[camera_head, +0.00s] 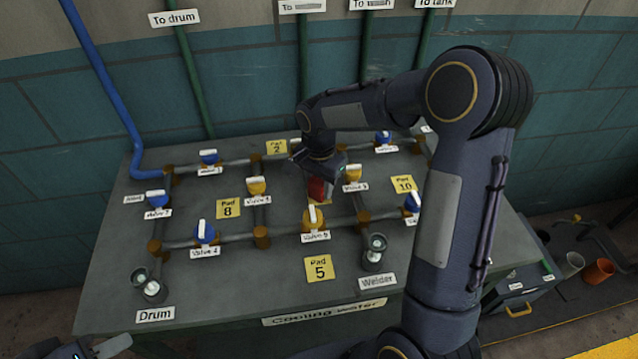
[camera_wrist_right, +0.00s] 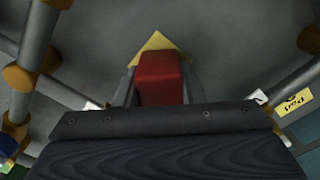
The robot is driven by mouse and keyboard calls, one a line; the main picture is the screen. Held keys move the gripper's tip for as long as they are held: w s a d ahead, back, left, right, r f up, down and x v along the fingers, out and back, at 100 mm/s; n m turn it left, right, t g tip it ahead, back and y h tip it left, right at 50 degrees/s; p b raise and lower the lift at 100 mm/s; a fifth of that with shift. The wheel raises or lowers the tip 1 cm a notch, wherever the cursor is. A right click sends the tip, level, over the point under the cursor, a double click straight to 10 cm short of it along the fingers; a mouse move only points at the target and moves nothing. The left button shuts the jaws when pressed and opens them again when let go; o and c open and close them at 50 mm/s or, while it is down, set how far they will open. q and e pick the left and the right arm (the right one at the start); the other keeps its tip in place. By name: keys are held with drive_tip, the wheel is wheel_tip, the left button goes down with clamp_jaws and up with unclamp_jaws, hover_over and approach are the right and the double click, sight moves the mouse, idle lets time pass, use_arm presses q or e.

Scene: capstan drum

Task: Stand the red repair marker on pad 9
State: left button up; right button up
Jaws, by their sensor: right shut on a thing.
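The red repair marker (camera_head: 317,190) is held in my right gripper (camera_head: 322,178), over the middle of the bench among the pipes. In the right wrist view the red marker (camera_wrist_right: 158,78) sits between the two fingers of my right gripper (camera_wrist_right: 160,92). A yellow pad (camera_wrist_right: 157,43) shows just beyond and below the marker, mostly covered by it. Its number is hidden, and I cannot tell whether the marker touches it. My left gripper (camera_head: 108,348) is only partly in view at the bottom left, away from the pads; its jaw opening is unclear.
Pad 8 (camera_head: 228,209), pad 5 (camera_head: 318,268), pad 2 (camera_head: 277,147) and pad 10 (camera_head: 404,184) lie on the grey bench (camera_head: 120,285). Two gauges (camera_head: 374,252) stand near the front.

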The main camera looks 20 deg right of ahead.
drive_tip(key=shift+f, duration=0.1)
drive_tip(key=o, duration=1)
